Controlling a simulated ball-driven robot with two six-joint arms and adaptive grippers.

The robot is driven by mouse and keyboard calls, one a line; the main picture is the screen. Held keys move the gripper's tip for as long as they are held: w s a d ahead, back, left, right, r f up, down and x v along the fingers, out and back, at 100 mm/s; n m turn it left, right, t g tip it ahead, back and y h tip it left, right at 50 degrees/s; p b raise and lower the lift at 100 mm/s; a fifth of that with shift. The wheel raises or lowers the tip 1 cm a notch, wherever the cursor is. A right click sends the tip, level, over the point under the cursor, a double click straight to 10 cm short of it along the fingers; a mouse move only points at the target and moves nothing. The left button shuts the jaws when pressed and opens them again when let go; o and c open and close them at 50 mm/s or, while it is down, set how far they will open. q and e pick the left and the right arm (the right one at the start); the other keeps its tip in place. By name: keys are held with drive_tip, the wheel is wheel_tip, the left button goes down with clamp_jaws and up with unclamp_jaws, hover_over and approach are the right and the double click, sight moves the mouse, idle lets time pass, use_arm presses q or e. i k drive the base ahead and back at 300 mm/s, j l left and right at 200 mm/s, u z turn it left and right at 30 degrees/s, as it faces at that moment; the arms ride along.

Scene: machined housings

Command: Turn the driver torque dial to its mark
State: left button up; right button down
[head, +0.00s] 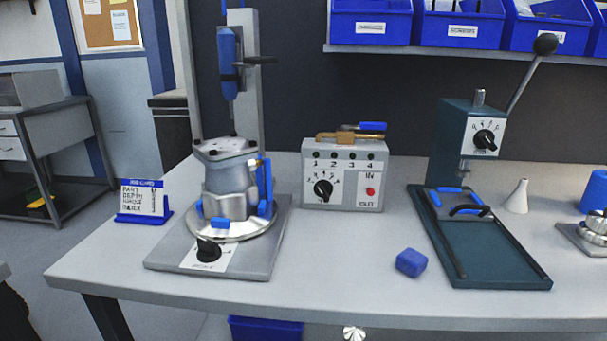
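A blue driver (228,62) hangs upright on a grey column at the left, above a metal housing (230,175). Three black dials with printed scales show. One dial (208,250) is on the front of the housing's grey base. Another dial (323,187) is on the white control box, and a third dial (485,139) is on the teal press. I cannot read which one is labelled for driver torque, nor exactly where their pointers stand against a mark. Neither of my grippers is in view.
A small sign (142,198) stands left of the housing. A blue block (411,262) lies on the open front of the table (340,285). The press has a raised lever (530,70) and a teal tray (490,255). A white cone (517,197) stands beside it. Blue bins (370,22) line a shelf above.

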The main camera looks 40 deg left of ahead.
sight(324, 188)
drive_tip(key=u, duration=1)
